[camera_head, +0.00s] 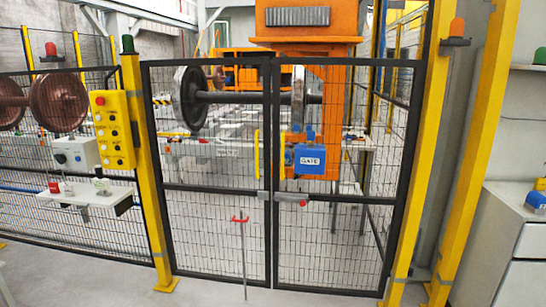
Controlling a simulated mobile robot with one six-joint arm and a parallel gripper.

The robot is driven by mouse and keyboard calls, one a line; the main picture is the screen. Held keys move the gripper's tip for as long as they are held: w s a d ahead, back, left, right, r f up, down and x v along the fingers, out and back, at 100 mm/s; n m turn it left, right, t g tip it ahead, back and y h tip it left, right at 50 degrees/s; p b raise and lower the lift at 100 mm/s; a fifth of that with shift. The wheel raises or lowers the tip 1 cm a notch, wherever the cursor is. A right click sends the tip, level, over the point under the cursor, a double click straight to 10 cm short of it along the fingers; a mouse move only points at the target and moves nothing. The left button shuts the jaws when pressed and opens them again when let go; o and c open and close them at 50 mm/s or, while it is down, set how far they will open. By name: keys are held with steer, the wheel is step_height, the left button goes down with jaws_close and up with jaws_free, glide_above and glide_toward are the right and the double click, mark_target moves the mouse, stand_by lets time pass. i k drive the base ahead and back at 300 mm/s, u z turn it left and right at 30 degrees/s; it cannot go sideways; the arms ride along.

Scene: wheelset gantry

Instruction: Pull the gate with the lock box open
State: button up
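The mesh gate has two black-framed leaves between yellow posts. The left leaf (215,189) and the right leaf (335,200) meet at the middle, and the gate looks closed. A blue lock box (309,159) marked "GATE" sits on the right leaf near the meeting edge. A grey latch piece with a red knob (303,203) is below it at the middle rail. A yellow upright handle (257,155) shows by the left leaf's inner edge. My gripper is not in view.
A thin rod with a red top (240,220) stands before the left leaf. A yellow button panel (113,130) and a small shelf (88,196) are at the left. A grey cabinet (505,240) is at the right. Behind the gate are a wheelset (190,98) and orange machine (306,20).

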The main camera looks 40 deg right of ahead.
mark_target(309, 159)
steer(key=z, duration=0.05)
steer(key=i, duration=1)
steer(key=u, duration=0.15)
steer(key=k, duration=0.9)
steer(key=z, duration=0.2)
steer(key=i, duration=0.8)
steer(key=u, duration=0.05)
